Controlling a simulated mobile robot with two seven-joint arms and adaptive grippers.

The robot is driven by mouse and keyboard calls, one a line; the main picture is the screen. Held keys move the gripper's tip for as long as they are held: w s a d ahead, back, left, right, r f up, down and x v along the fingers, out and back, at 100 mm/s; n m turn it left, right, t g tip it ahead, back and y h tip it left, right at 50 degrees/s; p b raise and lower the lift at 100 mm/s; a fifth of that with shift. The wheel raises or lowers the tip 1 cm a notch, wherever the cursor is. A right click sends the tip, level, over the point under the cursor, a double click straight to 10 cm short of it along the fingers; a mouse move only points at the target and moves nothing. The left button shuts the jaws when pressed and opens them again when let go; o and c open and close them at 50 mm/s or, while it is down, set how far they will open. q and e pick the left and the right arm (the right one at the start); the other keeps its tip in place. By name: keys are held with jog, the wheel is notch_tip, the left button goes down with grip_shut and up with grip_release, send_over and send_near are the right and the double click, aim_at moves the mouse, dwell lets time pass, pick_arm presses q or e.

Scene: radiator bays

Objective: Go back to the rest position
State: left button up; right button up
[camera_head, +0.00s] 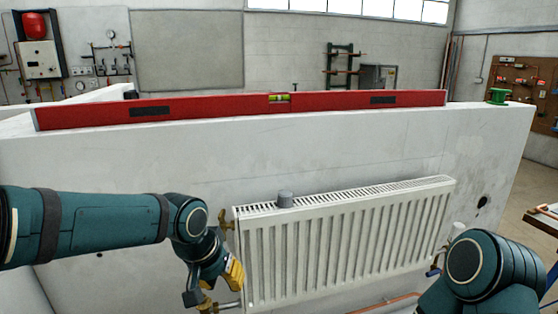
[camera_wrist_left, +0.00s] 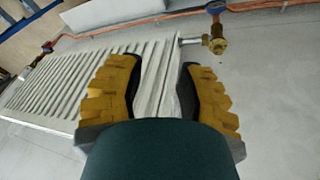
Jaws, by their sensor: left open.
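My left gripper (camera_head: 233,276) hangs at the lower left end of the white radiator (camera_head: 345,245), its yellow fingers pointing down. In the left wrist view the left gripper (camera_wrist_left: 160,88) is open, with a gap between its yellow, black-lined fingers and nothing held. The radiator (camera_wrist_left: 62,88) shows behind and between the fingers there; I cannot tell whether they touch it. My right arm reaches in at the lower right of the head view, but its gripper is out of sight.
A red spirit level (camera_head: 215,107) lies along the top of the white wall (camera_head: 100,160). A grey cylinder (camera_head: 286,198) stands on the radiator's top grille. Brass valve fittings (camera_head: 226,219) are close to my left gripper. A green object (camera_head: 498,96) sits at the wall's right end.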

pick_arm(q)
jog(key=s+d+f+n+g+h, duration=0.1)
jog(key=s+f, duration=0.3)
jog(key=f, duration=0.9)
jog(key=s+d+f+n+g+h, duration=0.15)
jog(key=s+f, duration=0.35)
jog(key=f, duration=0.9)
jog(key=s+a+f, duration=0.1)
jog(key=s+f, duration=0.6)
jog(key=shift+s+n+t+y, duration=0.25)
jog(key=shift+n+t+y, duration=0.2)
